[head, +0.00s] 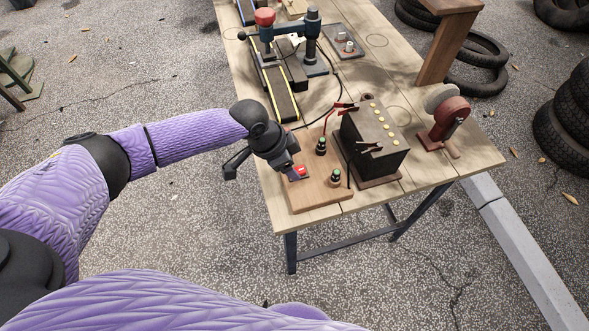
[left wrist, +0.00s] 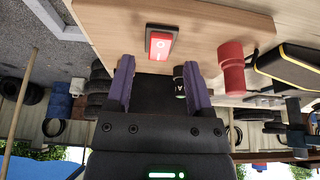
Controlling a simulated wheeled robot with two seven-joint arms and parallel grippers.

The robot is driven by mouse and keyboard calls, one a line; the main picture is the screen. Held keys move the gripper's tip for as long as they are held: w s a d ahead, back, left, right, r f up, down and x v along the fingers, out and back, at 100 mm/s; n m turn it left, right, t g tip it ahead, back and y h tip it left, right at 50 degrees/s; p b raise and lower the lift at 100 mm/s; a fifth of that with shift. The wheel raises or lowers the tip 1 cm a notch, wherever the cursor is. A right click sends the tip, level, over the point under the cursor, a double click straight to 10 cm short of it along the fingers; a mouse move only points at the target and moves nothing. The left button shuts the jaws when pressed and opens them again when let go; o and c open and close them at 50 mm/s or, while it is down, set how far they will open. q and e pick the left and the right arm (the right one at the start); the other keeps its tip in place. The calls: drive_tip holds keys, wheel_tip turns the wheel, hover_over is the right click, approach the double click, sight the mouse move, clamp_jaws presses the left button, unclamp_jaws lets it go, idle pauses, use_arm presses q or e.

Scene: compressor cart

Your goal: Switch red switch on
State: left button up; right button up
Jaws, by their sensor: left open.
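The red switch (head: 300,171) is a small rocker in a dark frame on a wooden board (head: 322,195) near the table's front left corner. In the left wrist view the switch (left wrist: 160,44) shows white marks on its red face. I cannot tell surely which side is pressed in. My left gripper (head: 289,169) is right beside the switch and partly overlaps it in the head view. In the left wrist view the gripper (left wrist: 158,64) is open and empty, its two purple fingers apart with the switch just beyond their tips. My right gripper is not in view.
A black battery (head: 376,145) with red and black clamps is to the right. A red grinder-like tool (head: 448,118) sits farther right. A yellow-edged conveyor (head: 281,95) lies behind the gripper.

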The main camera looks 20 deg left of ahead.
use_arm(q)
drive_tip(key=x, duration=0.2)
drive_tip(key=shift+w+d+f+b, duration=0.1)
drive_tip(key=shift+f+b, duration=0.2)
drive_tip(key=shift+b, duration=0.05)
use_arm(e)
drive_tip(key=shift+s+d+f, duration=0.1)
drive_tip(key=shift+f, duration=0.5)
